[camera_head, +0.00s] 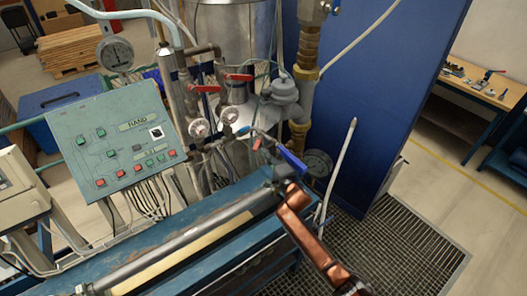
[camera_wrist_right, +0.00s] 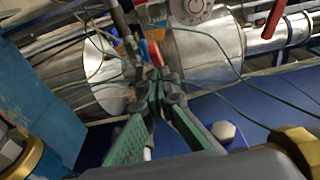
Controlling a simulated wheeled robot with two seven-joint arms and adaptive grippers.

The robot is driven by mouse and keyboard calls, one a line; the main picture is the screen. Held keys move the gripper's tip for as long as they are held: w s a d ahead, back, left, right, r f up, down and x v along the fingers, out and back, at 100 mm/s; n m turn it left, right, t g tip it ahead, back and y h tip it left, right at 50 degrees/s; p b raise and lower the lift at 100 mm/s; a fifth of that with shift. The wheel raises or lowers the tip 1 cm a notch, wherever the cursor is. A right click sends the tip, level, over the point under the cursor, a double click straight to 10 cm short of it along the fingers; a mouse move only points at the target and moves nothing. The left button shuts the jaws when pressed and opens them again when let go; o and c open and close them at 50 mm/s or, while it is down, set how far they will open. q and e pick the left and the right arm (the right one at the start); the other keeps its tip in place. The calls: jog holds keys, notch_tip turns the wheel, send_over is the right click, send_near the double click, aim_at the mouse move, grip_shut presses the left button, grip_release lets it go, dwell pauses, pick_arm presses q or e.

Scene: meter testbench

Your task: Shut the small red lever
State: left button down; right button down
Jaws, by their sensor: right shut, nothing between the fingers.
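The small red lever (camera_head: 257,143) is among the thin pipes at the middle of the bench in the head view. In the right wrist view the lever (camera_wrist_right: 155,54) stands just beyond the fingertips, beside a small blue lever (camera_wrist_right: 143,50). My right gripper (camera_head: 266,142) is shut and empty, its tips close to the red lever. In the right wrist view its green-padded fingers (camera_wrist_right: 157,88) meet at the tips. I cannot tell whether they touch the lever. My left gripper is not in view.
Two larger red levers (camera_head: 205,88) (camera_head: 238,77) sit on the pipes behind. Gauges, thin hoses and a metal tank (camera_head: 228,30) crowd the area. A green control panel (camera_head: 117,137) stands at left, a blue panel (camera_head: 378,80) at right.

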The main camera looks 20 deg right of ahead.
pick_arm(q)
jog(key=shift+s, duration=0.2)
pick_arm(e)
jog(key=shift+x, duration=0.75)
